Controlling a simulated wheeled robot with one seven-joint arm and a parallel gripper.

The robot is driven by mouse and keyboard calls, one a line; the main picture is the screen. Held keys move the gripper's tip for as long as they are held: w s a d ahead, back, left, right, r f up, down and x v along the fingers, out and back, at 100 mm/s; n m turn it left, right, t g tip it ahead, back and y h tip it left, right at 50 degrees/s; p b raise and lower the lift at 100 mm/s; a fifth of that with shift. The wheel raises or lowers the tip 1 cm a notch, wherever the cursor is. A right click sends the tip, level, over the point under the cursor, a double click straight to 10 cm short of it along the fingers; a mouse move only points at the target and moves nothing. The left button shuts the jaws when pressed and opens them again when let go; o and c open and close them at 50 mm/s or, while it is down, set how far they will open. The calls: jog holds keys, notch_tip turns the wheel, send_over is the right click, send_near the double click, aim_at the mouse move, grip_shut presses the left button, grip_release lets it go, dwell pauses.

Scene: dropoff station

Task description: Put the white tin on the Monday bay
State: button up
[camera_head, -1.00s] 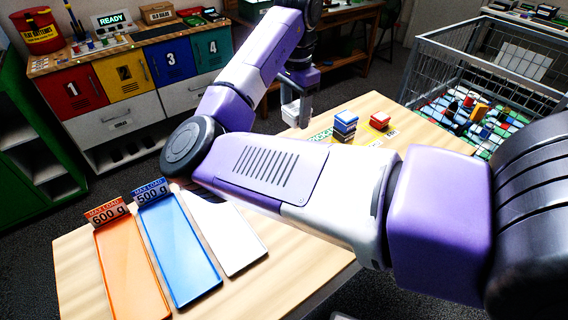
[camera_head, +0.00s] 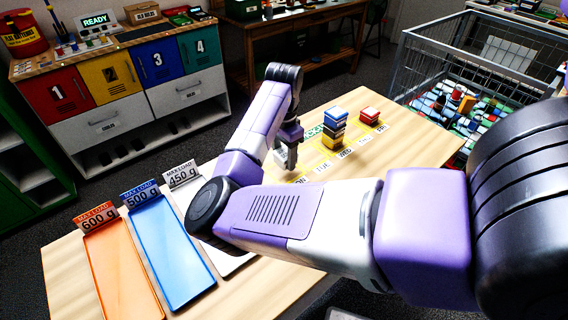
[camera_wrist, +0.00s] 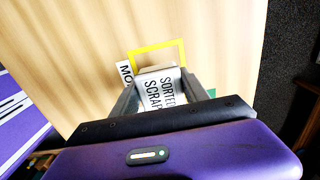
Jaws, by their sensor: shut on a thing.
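The white tin (camera_wrist: 160,88), lettered "SORTED SCRAP", is between the fingers of my gripper (camera_wrist: 162,92) in the wrist view. My gripper is shut on it. The yellow outline of the Monday bay (camera_wrist: 158,47) shows just beyond the tin, with a partly covered label reading "MO" (camera_wrist: 124,72) to its left. The tin hides part of the bay; I cannot tell if it touches the table. In the head view my gripper (camera_head: 286,160) points down at the near-left end of the row of day bays.
A stack of coloured tins (camera_head: 334,127) and a red stack (camera_head: 370,116) stand farther along the row. Orange (camera_head: 122,272), blue (camera_head: 168,250) and white trays with load signs lie at the table's left. A wire cage (camera_head: 470,75) stands behind right.

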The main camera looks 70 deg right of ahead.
jog(key=shift+f, duration=1.75)
jog(key=shift+f, duration=0.1)
jog(key=o, duration=1.6)
jog(key=shift+c, duration=0.2)
